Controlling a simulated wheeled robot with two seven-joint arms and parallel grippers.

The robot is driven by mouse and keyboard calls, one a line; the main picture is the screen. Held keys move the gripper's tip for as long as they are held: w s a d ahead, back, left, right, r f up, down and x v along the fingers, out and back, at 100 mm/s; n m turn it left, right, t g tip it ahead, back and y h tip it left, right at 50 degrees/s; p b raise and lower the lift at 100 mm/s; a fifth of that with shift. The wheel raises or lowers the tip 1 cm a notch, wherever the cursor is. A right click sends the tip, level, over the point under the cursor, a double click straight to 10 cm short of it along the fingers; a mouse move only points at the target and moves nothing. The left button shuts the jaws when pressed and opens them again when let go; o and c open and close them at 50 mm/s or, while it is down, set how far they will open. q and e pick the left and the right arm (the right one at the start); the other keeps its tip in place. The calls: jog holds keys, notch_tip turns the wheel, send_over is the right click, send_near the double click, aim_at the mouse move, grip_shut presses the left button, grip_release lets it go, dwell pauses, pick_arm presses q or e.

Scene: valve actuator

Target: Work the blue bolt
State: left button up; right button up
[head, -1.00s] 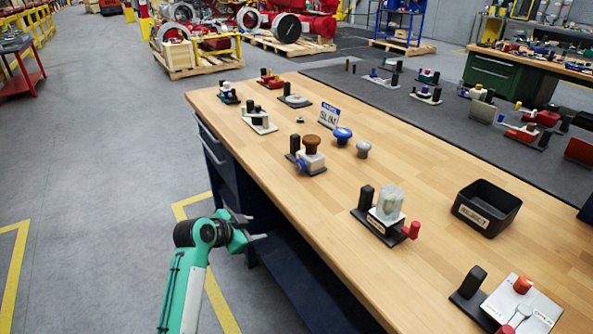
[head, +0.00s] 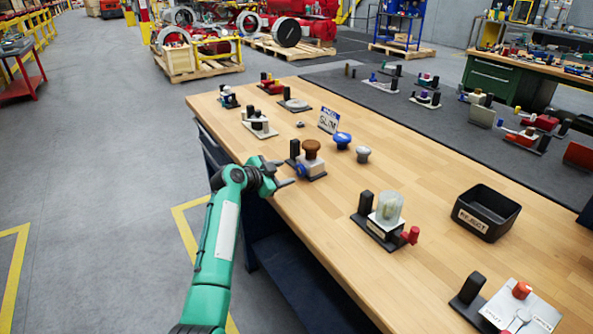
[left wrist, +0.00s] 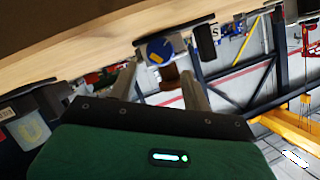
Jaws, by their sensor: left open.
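The blue bolt (head: 302,170) sits on the front side of a small valve unit with a brown round knob (head: 312,147) on top and a black post beside it. In the left wrist view the blue bolt (left wrist: 158,50) shows as a round blue face with a yellow bar across it. My left gripper (head: 285,172) is open and empty at the bench's left edge, just short of the bolt and pointing at it. In the left wrist view its two fingers (left wrist: 160,85) are apart, with the bolt ahead between them. My right gripper is out of view.
The wooden bench (head: 420,215) carries several other small units. A blue knob (head: 342,139) and a grey knob (head: 363,154) stand just behind the valve unit.

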aim_at(299, 170)
pick_arm(q)
jog(key=shift+x, duration=3.35)
jog(key=c, duration=0.7)
